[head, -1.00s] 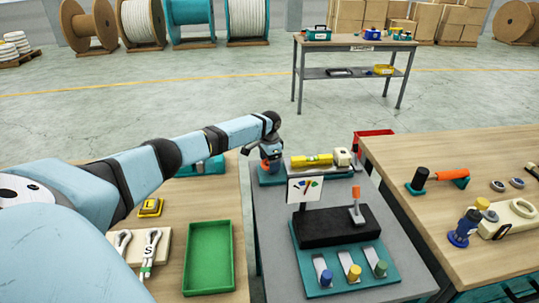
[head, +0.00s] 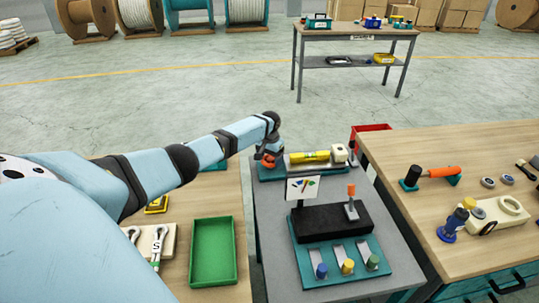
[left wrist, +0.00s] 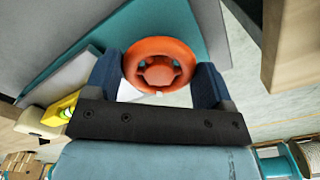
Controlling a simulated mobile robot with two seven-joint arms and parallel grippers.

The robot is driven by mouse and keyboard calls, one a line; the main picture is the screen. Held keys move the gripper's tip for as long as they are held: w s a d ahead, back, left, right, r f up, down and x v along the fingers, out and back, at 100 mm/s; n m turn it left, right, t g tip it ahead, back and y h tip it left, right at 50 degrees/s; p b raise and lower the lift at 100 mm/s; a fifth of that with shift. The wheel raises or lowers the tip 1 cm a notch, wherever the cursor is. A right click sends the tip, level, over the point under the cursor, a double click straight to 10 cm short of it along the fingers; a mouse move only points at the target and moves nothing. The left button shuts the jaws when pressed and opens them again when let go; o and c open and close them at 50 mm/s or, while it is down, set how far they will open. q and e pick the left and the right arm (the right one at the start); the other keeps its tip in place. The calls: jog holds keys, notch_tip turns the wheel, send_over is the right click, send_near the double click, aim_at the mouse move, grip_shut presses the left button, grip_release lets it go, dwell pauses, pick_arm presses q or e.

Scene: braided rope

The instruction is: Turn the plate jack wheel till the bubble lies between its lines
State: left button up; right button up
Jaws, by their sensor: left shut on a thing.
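The plate jack wheel (left wrist: 160,64) is an orange-red handwheel with a round hub, seen face-on in the left wrist view. My left gripper (left wrist: 157,80) has its two dark fingers on either side of the wheel's rim and is shut on it. In the head view the orange wheel (head: 268,157) is partly hidden by my left gripper, at the left end of the teal-based plate jack (head: 272,174). A yellow level (head: 310,157) lies on the plate; its green vial shows in the left wrist view (left wrist: 67,113). The bubble and its lines are too small to read. My right gripper is out of view.
On the grey table, a small sign (head: 302,188) and a black block with an orange-topped lever (head: 351,205) stand nearer. A green tray (head: 213,252) lies on the left table. A wooden table (head: 440,150) with tools stands right.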

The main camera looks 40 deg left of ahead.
aim_at(270, 160)
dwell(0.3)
pick_arm(q)
jog(key=o, duration=0.9)
notch_tip(270, 160, up, 14)
jog(key=shift+f+b, duration=0.1)
jog(key=shift+b, duration=0.4)
